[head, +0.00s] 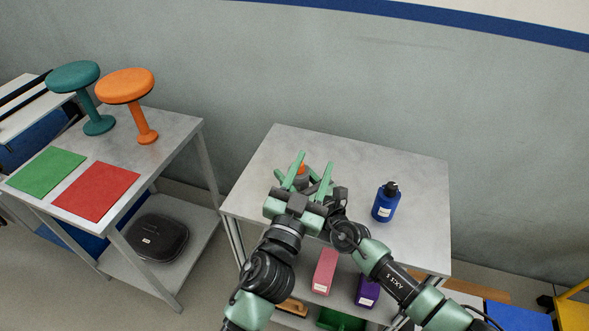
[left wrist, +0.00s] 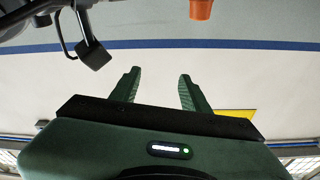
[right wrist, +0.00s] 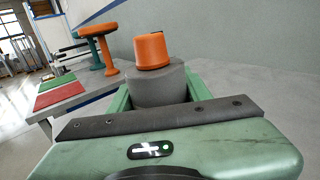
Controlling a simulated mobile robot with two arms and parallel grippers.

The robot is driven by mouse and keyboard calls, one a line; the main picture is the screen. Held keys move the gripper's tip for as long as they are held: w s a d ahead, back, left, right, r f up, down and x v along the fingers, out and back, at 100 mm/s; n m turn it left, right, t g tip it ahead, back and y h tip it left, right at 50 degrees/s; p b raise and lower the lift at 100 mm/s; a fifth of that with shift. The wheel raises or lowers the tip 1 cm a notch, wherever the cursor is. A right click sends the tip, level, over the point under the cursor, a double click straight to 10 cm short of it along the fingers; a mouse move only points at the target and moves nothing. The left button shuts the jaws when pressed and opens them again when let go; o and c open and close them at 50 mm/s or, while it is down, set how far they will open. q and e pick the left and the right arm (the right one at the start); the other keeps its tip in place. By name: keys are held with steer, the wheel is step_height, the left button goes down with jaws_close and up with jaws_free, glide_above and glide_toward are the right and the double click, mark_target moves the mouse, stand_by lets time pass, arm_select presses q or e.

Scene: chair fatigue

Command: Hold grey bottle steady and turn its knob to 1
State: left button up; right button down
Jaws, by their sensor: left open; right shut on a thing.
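The grey bottle (right wrist: 157,86) stands upright on the grey table, with its orange knob (right wrist: 151,49) on top. My right gripper (right wrist: 160,92) is shut on its body, one finger on each side. In the head view the knob (head: 302,168) and part of the bottle show between the fingers of my left gripper (head: 313,162), which hides most of my right gripper. In the left wrist view my left gripper (left wrist: 159,82) is open and empty, and the knob (left wrist: 201,8) shows at the top edge, apart from the fingers. Any marks on the knob are too small to read.
A blue bottle (head: 386,203) with a black top stands on the table (head: 420,168) to the right. Pink (head: 325,272) and purple (head: 367,291) things are on the shelf below. Another table at left holds teal (head: 74,78) and orange (head: 126,87) stools.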

arm_select(q)
steer(key=s+d+r+m+g+h, duration=0.1)
steer(key=d+r+m+g+h, duration=0.1)
steer(key=d+r+m+h, duration=0.6)
steer(key=s+d+r+m+g+h, duration=0.15)
steer(key=s+d+m+g, duration=0.25)
steer(key=m+g, duration=0.6)
steer(key=s+d+m+g+h, duration=0.3)
steer(key=m+g, duration=0.4)
steer(key=m, duration=0.7)
steer(key=w+a+f+m+y, duration=0.5)
steer(key=a+f+m+y, duration=0.15)
steer(key=y, duration=0.25)
steer(key=w+a+r+m+t+y, duration=0.1)
steer(key=w+a+y, duration=0.25)
steer(key=a, duration=0.45)
steer(key=w+a+r+m+t+y, duration=0.1)
steer(key=w+a+m+t+y, duration=0.15)
steer(key=w+a, duration=0.4)
steer(key=shift+n+g+y, duration=0.45)
steer(key=shift+n+g, duration=0.05)
steer(key=shift+g, duration=0.05)
steer(key=x, duration=0.3)
steer(key=s+x, duration=0.1)
steer(key=x, duration=0.6)
steer(key=shift+s+a+f, duration=0.2)
steer(key=shift+s+f, duration=0.05)
steer(key=shift+f, duration=0.05)
jaws_close()
